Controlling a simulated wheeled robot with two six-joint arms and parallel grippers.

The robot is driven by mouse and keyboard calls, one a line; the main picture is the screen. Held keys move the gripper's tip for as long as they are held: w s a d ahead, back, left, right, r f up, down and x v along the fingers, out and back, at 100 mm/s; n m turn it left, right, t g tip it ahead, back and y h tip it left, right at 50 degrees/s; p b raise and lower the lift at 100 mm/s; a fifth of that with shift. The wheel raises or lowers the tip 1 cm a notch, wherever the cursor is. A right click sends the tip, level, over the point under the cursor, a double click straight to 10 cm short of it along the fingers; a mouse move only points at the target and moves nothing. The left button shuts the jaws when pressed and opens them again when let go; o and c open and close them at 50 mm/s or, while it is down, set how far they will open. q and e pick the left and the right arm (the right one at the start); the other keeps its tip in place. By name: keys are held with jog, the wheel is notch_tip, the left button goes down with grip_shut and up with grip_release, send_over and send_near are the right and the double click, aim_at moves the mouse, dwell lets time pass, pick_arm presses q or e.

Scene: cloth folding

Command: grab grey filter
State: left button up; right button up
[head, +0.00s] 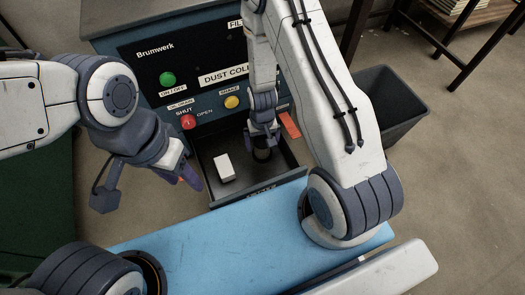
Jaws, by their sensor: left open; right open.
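An open drawer (284,178) juts from the front of the dust collector. A small dark cylindrical thing (262,155), perhaps the grey filter, is in the drawer's right part. My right gripper (263,140) is open, pointing down right above it, and hides its top. I cannot tell whether they touch. A white block (224,167) lies in the left part of the drawer. My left gripper (184,172) is open and empty, left of the drawer.
The dust collector panel (150,80) carries green, yellow and red buttons. An orange piece (290,125) is beside the drawer's right rear. A black bin (395,105) stands on the right. A dark green surface (40,200) is at the left.

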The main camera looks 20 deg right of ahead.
jog(key=shift+f, duration=0.25)
jog(key=c, duration=1.4)
jog(key=shift+r, duration=0.15)
